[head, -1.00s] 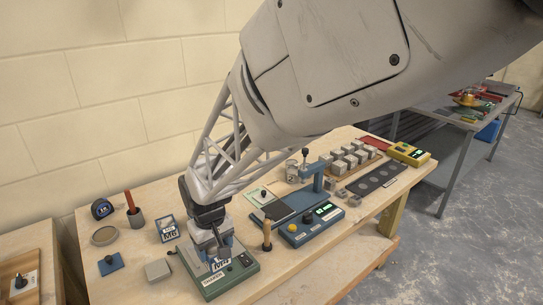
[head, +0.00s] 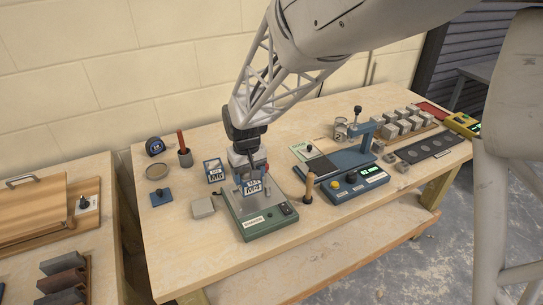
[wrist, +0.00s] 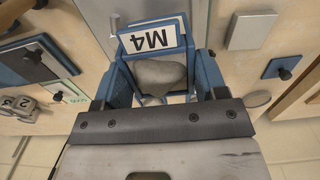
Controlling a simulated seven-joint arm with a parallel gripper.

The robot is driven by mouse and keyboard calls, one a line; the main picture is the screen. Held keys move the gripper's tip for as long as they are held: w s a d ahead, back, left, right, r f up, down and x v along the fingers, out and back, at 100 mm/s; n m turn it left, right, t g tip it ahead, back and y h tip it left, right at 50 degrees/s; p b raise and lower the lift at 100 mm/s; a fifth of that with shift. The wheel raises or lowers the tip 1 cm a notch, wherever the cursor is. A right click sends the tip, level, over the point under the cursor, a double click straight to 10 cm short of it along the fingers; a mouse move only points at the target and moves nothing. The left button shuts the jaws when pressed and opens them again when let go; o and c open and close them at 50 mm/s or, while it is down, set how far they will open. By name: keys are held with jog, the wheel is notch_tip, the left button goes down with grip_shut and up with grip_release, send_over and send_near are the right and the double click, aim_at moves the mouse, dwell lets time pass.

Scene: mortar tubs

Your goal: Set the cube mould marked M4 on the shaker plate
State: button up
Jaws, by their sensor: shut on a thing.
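The blue cube mould marked M4 (head: 252,187) is held in my gripper (head: 247,172). Its white label faces the front of the table. In the wrist view the mould (wrist: 152,36) sits between the two fingers, with grey mortar inside it. The shaker (head: 262,224) is a green box with a grey plate (head: 238,207) on top. The mould is over that plate; I cannot tell whether its underside touches it. A similar mould marked M6 (head: 215,171) stands on the table just behind and left of the shaker.
A grey block (head: 202,207) lies left of the shaker. A wooden-handled tool (head: 309,188) stands close on its right, beside a blue device (head: 350,186). A blue piece with a black knob (head: 161,197) is farther left. The table front is clear.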

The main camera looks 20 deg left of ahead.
aim_at(248, 175)
jog(key=shift+f, duration=1.75)
jog(key=shift+f, duration=0.1)
jog(key=o, duration=1.2)
jog(key=shift+c, duration=0.2)
notch_tip(248, 175, up, 12)
jog(key=shift+f, duration=0.1)
jog(key=shift+r, duration=0.2)
jog(key=shift+d, duration=0.1)
